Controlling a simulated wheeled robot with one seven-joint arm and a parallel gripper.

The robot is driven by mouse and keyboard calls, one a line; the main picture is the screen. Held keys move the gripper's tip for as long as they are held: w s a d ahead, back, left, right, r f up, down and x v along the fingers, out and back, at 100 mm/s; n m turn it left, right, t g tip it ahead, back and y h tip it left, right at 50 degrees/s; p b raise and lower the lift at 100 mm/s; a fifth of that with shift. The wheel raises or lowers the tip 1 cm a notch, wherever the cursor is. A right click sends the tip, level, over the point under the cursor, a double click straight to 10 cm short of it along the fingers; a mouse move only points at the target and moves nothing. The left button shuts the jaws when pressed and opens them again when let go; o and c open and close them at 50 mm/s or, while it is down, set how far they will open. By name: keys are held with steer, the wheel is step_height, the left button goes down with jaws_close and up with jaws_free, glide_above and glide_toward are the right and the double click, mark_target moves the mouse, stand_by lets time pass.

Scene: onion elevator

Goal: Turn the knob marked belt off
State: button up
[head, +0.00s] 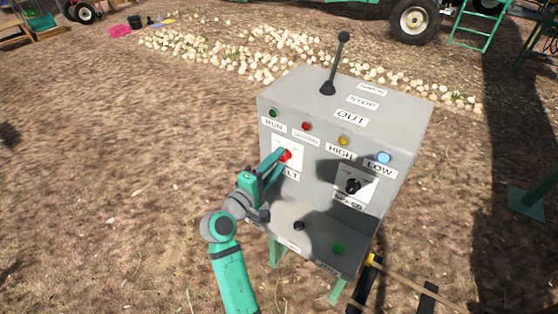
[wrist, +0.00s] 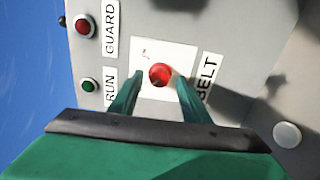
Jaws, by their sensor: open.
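The red belt knob (head: 285,155) sits on a white plate on the front of a grey control box (head: 400,112). In the wrist view the knob (wrist: 159,74) is beside the label BELT (wrist: 208,77). My gripper (head: 276,156) is at the knob in the head view, its fingers reaching toward the plate. In the wrist view my gripper (wrist: 156,92) is open, with one finger on each side of the knob and gaps showing. I cannot tell whether a finger touches it. Small marks on the plate are too blurred to read.
A black speed knob (head: 353,186) is to the right on the same panel. A lever (head: 336,62) stands on top of the box. A lower shelf carries a black button (head: 299,226) and a green button (head: 338,249). Open ground lies to the left.

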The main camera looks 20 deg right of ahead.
steer(key=v, duration=0.9)
steer(key=shift+a, duration=0.3)
steer(key=shift+s, duration=0.15)
steer(key=s+a+f+n+t+y, duration=0.1)
steer(key=s+a+f+t+y, duration=0.2)
steer(key=f, duration=0.6)
steer(key=s+a+f+n+y, duration=0.1)
steer(key=s+a+f+y, duration=0.1)
steer(key=s+f+y, duration=0.45)
steer(key=s+a+f+m+y, duration=0.1)
steer(key=s+a+f, duration=0.15)
steer(key=s, duration=0.35)
steer(key=s+a+f+m+y, duration=0.1)
steer(key=s+a+f+y, duration=0.1)
steer(key=s+f, duration=0.25)
steer(key=s+r+m+y, duration=0.1)
steer(key=s+r+m, duration=0.3)
steer(key=s, duration=0.5)
steer(key=s+a+r+m+t, duration=0.1)
steer(key=s+r+m, duration=0.2)
steer(key=s, duration=0.6)
steer(key=shift+s+r+m+y, duration=0.35)
steer(key=shift+r+m, duration=0.05)
steer(key=shift+r, duration=0.1)
